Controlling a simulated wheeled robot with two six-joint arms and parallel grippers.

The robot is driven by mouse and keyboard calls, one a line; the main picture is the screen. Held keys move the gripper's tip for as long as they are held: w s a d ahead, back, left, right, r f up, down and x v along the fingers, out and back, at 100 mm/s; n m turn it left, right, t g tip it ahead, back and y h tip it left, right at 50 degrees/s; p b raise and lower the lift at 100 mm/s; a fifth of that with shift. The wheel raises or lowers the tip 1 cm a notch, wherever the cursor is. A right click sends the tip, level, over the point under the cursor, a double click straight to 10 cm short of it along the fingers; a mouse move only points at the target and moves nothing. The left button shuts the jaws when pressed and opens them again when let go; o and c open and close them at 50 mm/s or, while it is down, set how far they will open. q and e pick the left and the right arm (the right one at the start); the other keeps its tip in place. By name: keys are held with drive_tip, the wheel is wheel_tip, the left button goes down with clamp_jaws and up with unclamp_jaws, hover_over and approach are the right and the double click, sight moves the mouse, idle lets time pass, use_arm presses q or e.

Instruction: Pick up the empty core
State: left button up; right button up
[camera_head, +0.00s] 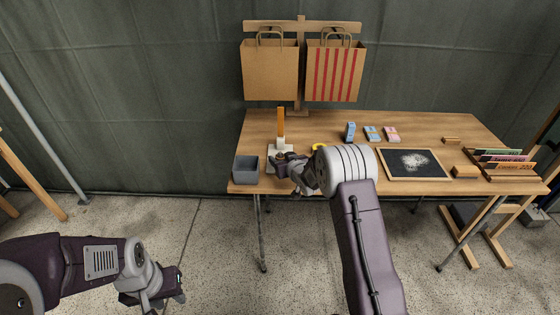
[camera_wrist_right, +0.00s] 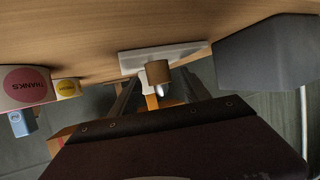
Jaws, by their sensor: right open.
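The empty core (camera_wrist_right: 157,72) is a short brown cardboard tube at a white holder (camera_wrist_right: 190,50) on the wooden table. The holder also shows in the head view, with an upright orange part (camera_head: 281,125) and a white base (camera_head: 272,152). My right gripper (camera_wrist_right: 157,92) is open, with one finger on each side of the core in the wrist view. I cannot tell whether the fingers touch it. In the head view my right gripper (camera_head: 284,160) covers part of the holder. My left gripper (camera_head: 172,292) hangs low at the left, away from the table; its fingers are unclear.
A grey bin (camera_head: 246,170) stands left of the holder. A THANKS roll (camera_wrist_right: 25,84) and a yellow-labelled roll (camera_wrist_right: 67,87) are close by. Small blue and pink boxes, a chalkboard (camera_head: 414,164) and a card rack (camera_head: 507,163) stand further right. Paper bags (camera_head: 270,72) hang behind.

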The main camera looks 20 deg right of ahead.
drive_tip(key=shift+x, duration=1.25)
drive_tip(key=shift+s, duration=0.15)
drive_tip(key=shift+c, duration=0.8)
clamp_jaws()
wheel_tip(320, 180, up, 10)
drive_tip(key=shift+f+p, duration=0.1)
drive_tip(key=shift+p, duration=1.15)
